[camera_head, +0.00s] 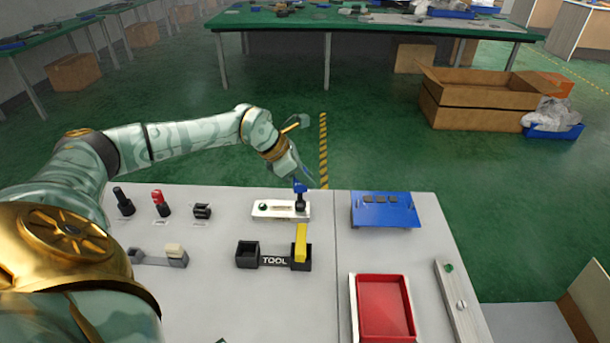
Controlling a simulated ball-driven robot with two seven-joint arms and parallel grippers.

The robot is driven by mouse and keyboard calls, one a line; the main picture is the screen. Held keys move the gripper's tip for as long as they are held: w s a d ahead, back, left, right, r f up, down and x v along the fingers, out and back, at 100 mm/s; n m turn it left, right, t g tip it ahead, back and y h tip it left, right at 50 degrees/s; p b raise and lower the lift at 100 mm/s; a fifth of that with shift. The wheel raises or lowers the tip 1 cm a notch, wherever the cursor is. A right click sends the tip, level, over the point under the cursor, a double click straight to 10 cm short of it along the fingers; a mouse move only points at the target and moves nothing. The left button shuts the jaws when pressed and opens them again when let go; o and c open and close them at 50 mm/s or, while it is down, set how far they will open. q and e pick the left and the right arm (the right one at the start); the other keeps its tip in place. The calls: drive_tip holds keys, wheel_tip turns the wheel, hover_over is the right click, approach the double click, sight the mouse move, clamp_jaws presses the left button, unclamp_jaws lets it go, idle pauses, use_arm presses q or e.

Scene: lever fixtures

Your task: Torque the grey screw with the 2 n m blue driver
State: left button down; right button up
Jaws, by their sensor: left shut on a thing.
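My left gripper (299,178) is shut on the blue driver (300,188), its arm reaching in from the left. The driver stands about upright, its dark lower end over the right end of a small white fixture (268,211). A grey round screw-like head (461,305) shows on the long pale bar at the right. My right gripper is not in view.
A black holder marked TOOL (273,261) has a yellow driver (301,243) in its right part; its left part looks empty. Black and red-topped knobs, a blue plate (385,211) and a red tray (384,310) are also on the table. The table's middle left has free room.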

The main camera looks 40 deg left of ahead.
use_arm(q)
drive_tip(key=shift+r+p, duration=1.75)
drive_tip(key=shift+r, duration=0.8)
drive_tip(key=shift+d+f, duration=0.1)
